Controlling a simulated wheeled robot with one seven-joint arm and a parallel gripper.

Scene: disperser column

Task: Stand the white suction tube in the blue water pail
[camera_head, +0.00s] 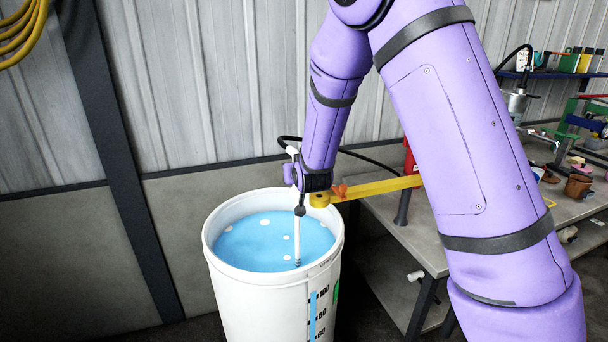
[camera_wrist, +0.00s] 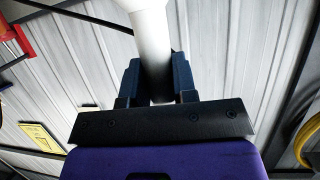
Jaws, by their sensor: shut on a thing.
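The white suction tube (camera_head: 298,240) stands nearly upright over the white pail (camera_head: 225,297), which holds blue water (camera_head: 250,245) with pale round spots on it. The tube's lower end is inside the rim and meets the water near its right side; I cannot tell how deep it reaches. My gripper (camera_wrist: 157,82) is shut on the tube, which also fills the space between the dark fingers in the wrist view (camera_wrist: 150,38). In the head view my purple wrist is above the pail's back right rim. A black hose (camera_head: 375,160) runs from the tube's top behind my arm.
A yellow bar (camera_head: 375,189) with an orange knob (camera_head: 340,190) reaches from the workbench (camera_head: 375,225) to the pail's back right rim, close to the tube. The bench to the right carries tools and small parts. A metal wall stands behind.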

